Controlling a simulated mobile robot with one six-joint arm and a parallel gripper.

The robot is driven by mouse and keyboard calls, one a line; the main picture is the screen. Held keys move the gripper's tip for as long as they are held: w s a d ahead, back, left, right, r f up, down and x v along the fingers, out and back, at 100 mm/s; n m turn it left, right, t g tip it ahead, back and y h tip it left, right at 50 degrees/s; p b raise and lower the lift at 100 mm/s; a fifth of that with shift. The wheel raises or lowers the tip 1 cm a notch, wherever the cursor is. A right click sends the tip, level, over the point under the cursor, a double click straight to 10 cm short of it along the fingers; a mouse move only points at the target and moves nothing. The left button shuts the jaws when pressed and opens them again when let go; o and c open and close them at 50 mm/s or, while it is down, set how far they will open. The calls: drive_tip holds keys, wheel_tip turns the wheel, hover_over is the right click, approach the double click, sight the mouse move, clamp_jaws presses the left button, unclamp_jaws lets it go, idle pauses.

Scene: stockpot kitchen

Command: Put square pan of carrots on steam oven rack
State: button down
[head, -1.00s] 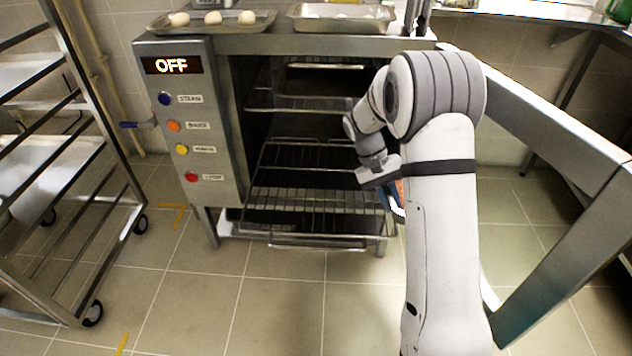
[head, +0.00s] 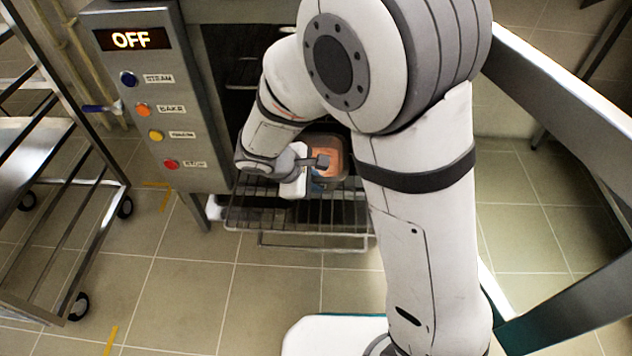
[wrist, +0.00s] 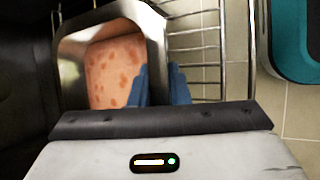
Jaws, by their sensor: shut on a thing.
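The square metal pan (head: 345,157) holds orange food, which fits carrots, and is partly hidden behind my arm. In the wrist view the pan (wrist: 157,48) shows its steel rim and the blotchy orange contents (wrist: 112,68). My gripper (head: 318,168) is shut on the pan's near edge; its blue fingers (wrist: 160,85) show at the rim in the wrist view. The pan is over the pulled-out lower wire rack (head: 290,217) of the steam oven (head: 190,120). I cannot tell whether it touches the rack.
The oven's control panel reads OFF (head: 131,40) above several coloured buttons. A wheeled metal trolley rack (head: 60,200) stands at the left. A steel table frame (head: 560,110) runs along the right. Tiled floor in front of the oven is clear.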

drive_tip(key=f+b, duration=0.2)
drive_tip(key=f, duration=0.2)
drive_tip(key=f+b, duration=0.2)
drive_tip(key=f, duration=0.2)
drive_tip(key=shift+w+d+f, duration=0.15)
drive_tip(key=shift+d+f, duration=0.05)
drive_tip(key=shift+f, duration=0.15)
drive_tip(key=c, duration=1.4)
unclamp_jaws()
drive_tip(key=shift+o, duration=0.2)
drive_tip(key=p+v, duration=0.5)
drive_tip(key=v, duration=0.7)
drive_tip(key=s+d+r+m+g+y, duration=0.1)
drive_tip(key=s+d+r+m, duration=0.3)
drive_tip(key=d+m, duration=0.4)
drive_tip(key=s+d+r+m+g+y, duration=0.2)
drive_tip(key=s+d+r+m+y, duration=0.2)
drive_tip(key=d+m, duration=0.4)
drive_tip(key=s+d+r, duration=0.1)
drive_tip(key=d+r, duration=0.1)
drive_tip(key=d, duration=0.3)
drive_tip(key=shift+s+d+r+m+y, duration=0.2)
drive_tip(key=shift+d+m+y, duration=0.1)
drive_tip(key=shift+d+m, duration=0.1)
